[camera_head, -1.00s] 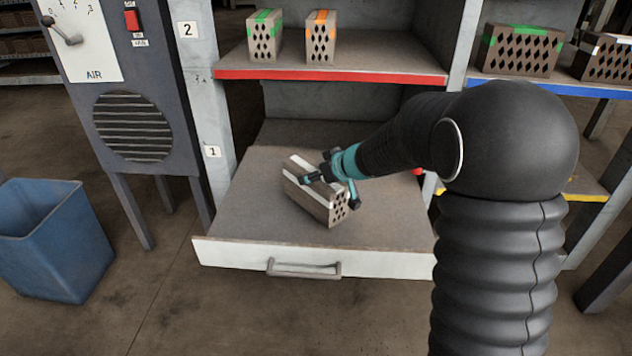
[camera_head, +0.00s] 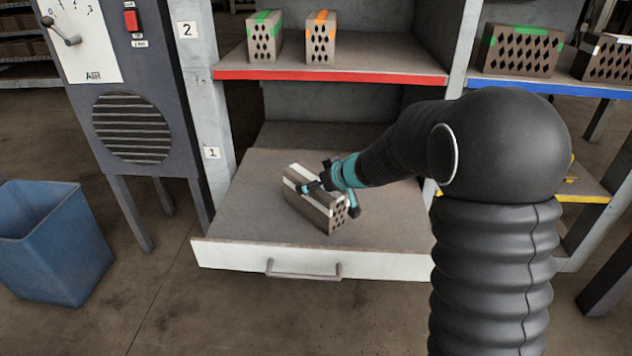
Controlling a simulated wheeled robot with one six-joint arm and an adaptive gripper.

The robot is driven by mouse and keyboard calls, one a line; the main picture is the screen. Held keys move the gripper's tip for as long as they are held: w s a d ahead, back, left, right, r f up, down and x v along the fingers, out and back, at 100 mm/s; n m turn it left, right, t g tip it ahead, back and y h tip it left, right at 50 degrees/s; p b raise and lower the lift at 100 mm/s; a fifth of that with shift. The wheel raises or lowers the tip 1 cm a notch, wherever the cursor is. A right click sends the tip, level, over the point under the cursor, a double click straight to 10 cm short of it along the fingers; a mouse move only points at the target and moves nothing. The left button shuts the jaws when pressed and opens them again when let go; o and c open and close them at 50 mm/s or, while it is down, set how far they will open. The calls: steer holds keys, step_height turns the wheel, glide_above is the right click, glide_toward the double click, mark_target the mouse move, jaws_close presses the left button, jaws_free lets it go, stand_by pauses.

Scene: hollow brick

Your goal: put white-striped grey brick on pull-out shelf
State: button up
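The white-striped grey brick (camera_head: 312,208) is a hollow block with diamond holes in its right end and white bands on it. It is over the pull-out shelf (camera_head: 250,215), lying at an angle near the shelf's middle. My gripper (camera_head: 330,199), dark with teal parts, reaches it from the right. One finger lies across the brick's near upper side and the other shows by its right end. The gripper appears shut on the brick, though the contact is partly hidden. I cannot tell whether the brick's underside touches the shelf.
The pull-out shelf has a white front with a handle (camera_head: 303,270). The red-edged shelf (camera_head: 370,70) above holds a green-striped brick (camera_head: 265,38) and an orange-striped brick (camera_head: 320,38). A blue bin (camera_head: 55,240) stands left. Bare shelf surface lies around the brick.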

steer(key=shift+r, duration=0.2)
steer(key=s+d+r+m+t+h+p, duration=0.1)
steer(key=s+d+r+m+t+h, duration=0.25)
steer(key=s+d+r, duration=0.5)
steer(key=s+d+r+m+t+h+p, duration=0.1)
steer(key=s+d+r+m+t+h, duration=0.3)
steer(key=d+r, duration=0.7)
steer(key=s+d+f+m+g+h, duration=0.1)
steer(key=s+d+f+g, duration=0.15)
steer(key=s, duration=0.45)
steer(key=s+d+f+m+g+h, duration=0.1)
steer(key=s+d+g+h, duration=0.15)
steer(key=s, duration=0.35)
steer(key=s+a+f+g+y, duration=0.1)
steer(key=s+a+f+g, duration=0.1)
steer(key=s, duration=0.4)
steer(key=s+a+f+g+y, duration=0.2)
steer(key=s+a+f, duration=0.1)
steer(key=s, duration=0.3)
steer(key=shift+s+a+f+n+y, duration=0.15)
steer(key=shift+s+a+n+y, duration=0.15)
steer(key=shift+s+n, duration=0.1)
steer(key=shift+g, duration=0.25)
